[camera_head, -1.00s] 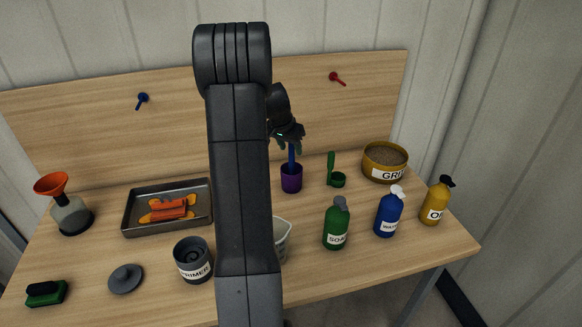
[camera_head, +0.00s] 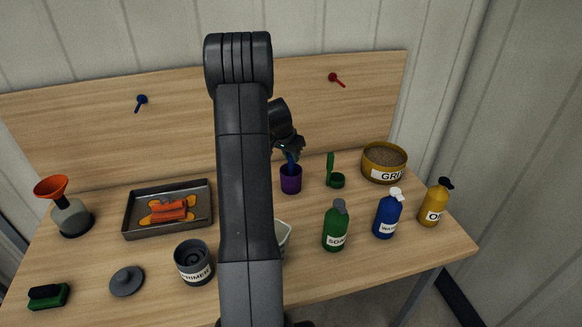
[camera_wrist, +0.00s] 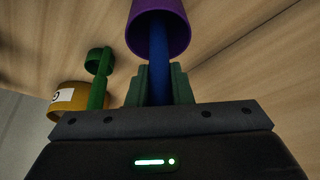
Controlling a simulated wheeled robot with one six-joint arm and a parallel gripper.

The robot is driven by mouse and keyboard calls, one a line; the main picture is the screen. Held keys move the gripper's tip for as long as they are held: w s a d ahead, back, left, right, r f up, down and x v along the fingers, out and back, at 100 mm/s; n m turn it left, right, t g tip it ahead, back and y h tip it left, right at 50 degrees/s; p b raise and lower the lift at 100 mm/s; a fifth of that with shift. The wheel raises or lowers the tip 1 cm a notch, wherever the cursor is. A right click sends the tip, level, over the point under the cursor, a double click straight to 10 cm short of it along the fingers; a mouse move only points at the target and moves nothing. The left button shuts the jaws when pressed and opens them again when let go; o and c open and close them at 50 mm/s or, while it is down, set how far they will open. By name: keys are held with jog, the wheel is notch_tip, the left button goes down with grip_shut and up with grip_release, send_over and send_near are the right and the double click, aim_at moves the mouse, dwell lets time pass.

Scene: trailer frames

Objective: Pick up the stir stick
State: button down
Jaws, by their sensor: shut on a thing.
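The blue stir stick (camera_head: 291,160) stands in the purple cup (camera_head: 290,180) near the back middle of the table. In the wrist view the stick (camera_wrist: 158,60) runs from inside the purple cup (camera_wrist: 160,20) down between my two green fingers. My gripper (camera_head: 288,148) is above the cup, shut on the upper part of the stick; my gripper (camera_wrist: 158,84) also shows close up in the wrist view. The stick's lower end is hidden inside the cup.
A green scoop (camera_head: 335,178) and a gravel bowl (camera_head: 383,163) stand right of the cup. Green (camera_head: 335,228), blue (camera_head: 387,215) and yellow (camera_head: 434,205) bottles are in front right. A metal tray (camera_head: 130,222) lies left. A wooden board (camera_head: 310,100) rises behind.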

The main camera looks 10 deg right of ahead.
notch_tip(320, 180, up, 10)
jog(key=shift+b, duration=1.05)
dwell(0.6)
